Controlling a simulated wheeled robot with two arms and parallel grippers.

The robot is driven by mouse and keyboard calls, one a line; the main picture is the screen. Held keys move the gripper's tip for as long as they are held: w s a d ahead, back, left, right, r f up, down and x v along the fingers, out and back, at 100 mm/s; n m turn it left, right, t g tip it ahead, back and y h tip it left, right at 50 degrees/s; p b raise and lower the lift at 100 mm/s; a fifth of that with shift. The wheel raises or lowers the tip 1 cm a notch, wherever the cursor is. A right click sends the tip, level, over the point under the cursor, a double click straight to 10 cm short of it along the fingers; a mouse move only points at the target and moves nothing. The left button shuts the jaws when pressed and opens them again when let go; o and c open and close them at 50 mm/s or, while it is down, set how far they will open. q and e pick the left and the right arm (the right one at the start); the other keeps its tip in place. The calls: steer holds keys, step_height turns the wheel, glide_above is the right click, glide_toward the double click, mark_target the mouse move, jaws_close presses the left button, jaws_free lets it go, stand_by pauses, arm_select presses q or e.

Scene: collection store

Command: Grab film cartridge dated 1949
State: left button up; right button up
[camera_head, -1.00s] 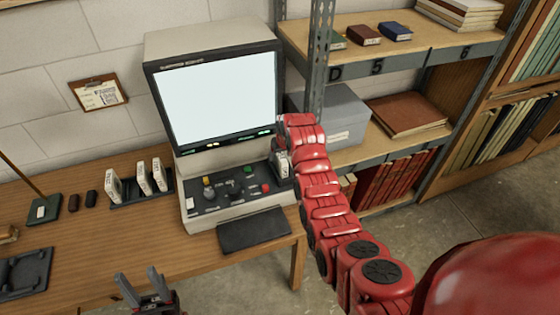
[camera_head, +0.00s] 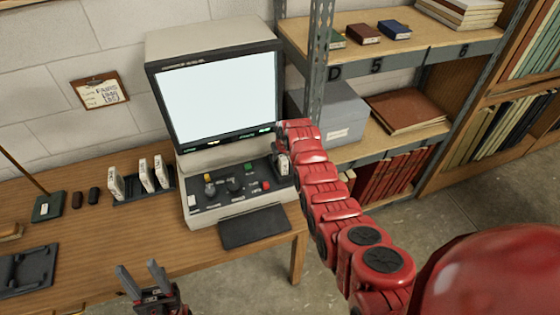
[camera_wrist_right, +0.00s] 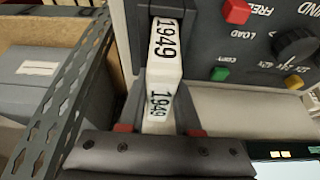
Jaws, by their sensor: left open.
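In the right wrist view, a white film cartridge marked 1949 (camera_wrist_right: 163,62) stands in a dark slot at the side of the reader's control panel. My right gripper (camera_wrist_right: 161,108) has its dark fingers on both sides of this cartridge. Whether they press on it is not clear. In the head view, the cartridge (camera_head: 283,165) shows small at the right end of the panel of the film reader (camera_head: 232,190), just below my right gripper. My left gripper (camera_head: 140,269) is open and empty over the front of the desk.
Several white cartridges (camera_head: 146,178) stand in a black rack on the desk (camera_head: 130,235), left of the reader. A clipboard note (camera_head: 101,92) hangs on the wall. A metal shelf post (camera_head: 318,60) and grey box (camera_head: 330,115) stand close to my right arm.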

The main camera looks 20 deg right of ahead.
jaws_close()
